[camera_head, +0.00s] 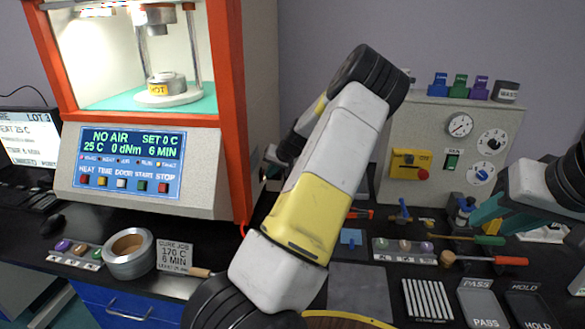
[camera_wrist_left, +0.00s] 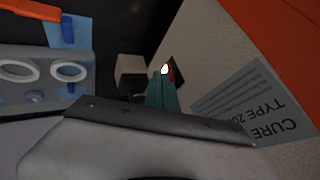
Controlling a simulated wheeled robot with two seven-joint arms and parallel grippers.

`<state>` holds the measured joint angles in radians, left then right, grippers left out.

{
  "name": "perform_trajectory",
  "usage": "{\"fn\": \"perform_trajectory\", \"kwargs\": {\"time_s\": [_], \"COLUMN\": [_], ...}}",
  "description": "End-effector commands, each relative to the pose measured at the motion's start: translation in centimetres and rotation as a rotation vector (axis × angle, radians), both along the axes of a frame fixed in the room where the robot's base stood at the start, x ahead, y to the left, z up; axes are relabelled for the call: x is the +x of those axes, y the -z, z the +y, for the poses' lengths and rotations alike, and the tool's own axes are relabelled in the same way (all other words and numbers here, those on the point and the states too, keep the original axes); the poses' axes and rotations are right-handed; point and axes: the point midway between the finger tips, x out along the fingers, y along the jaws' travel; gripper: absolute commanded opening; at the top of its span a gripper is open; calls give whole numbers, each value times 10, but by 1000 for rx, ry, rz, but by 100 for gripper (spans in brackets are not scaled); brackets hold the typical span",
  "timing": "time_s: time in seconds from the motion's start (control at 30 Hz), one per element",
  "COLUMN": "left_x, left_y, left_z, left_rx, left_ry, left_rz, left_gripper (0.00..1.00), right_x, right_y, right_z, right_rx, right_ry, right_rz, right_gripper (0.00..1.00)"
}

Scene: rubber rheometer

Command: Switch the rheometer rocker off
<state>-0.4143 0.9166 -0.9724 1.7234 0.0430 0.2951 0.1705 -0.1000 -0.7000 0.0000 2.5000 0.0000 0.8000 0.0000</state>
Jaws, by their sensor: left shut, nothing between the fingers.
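The rheometer (camera_head: 145,205) stands at the left with an orange frame. Its lit blue display (camera_head: 128,145) reads NO AIR, SET 0 C, 25 C, 0 dNm, 6 MIN. My left arm crosses the middle, and its gripper, shut and empty, is by the rheometer's right side. In the left wrist view its teal fingertips (camera_wrist_left: 164,90) are close to a small dark piece with a red-orange part (camera_wrist_left: 178,73) on the grey side wall. This looks like the rocker; the fingers partly cover it, and contact is unclear. My right gripper (camera_head: 487,210) is at the right; its opening is unclear.
A grey box with gauges (camera_head: 425,120) stands behind on the right. Trays marked PASS (camera_head: 483,305) and HOLD (camera_head: 528,305), and hand tools, crowd the right of the bench. A metal ring (camera_head: 130,262) and a CURE JOB card (camera_head: 174,257) lie in front of the rheometer.

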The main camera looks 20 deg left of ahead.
Motion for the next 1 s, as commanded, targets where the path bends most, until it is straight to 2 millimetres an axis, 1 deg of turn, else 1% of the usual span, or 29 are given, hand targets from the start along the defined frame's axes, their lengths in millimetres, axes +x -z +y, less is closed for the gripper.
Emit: {"fn": "perform_trajectory", "kwargs": {"time_s": [0.2, 0.27, 0.47, 0.8, 1.0], "left_x": [-3, -2, -3, -2, -2], "left_y": [-2, 0, -1, -14, -17], "left_z": [10, 7, 8, 7, 7], "left_rx": [-74, -71, -68, -69, -68], "left_ry": [-8, -2, -3, -3, -2], "left_rz": [-19, -13, -13, -14, -14], "left_gripper": [0, 0, 0, 0, 0], "right_x": [0, 0, 0, 0, 0], "right_y": [0, 0, 0, 0, 0], "right_z": [0, 0, 0, 0, 0], "right_rx": [0, 0, 0, 0, 0], "right_ry": [0, 0, 0, 0, 0], "right_rz": [0, 0, 0, 0, 0], "right_gripper": [36, 36, 36, 36, 36]}}
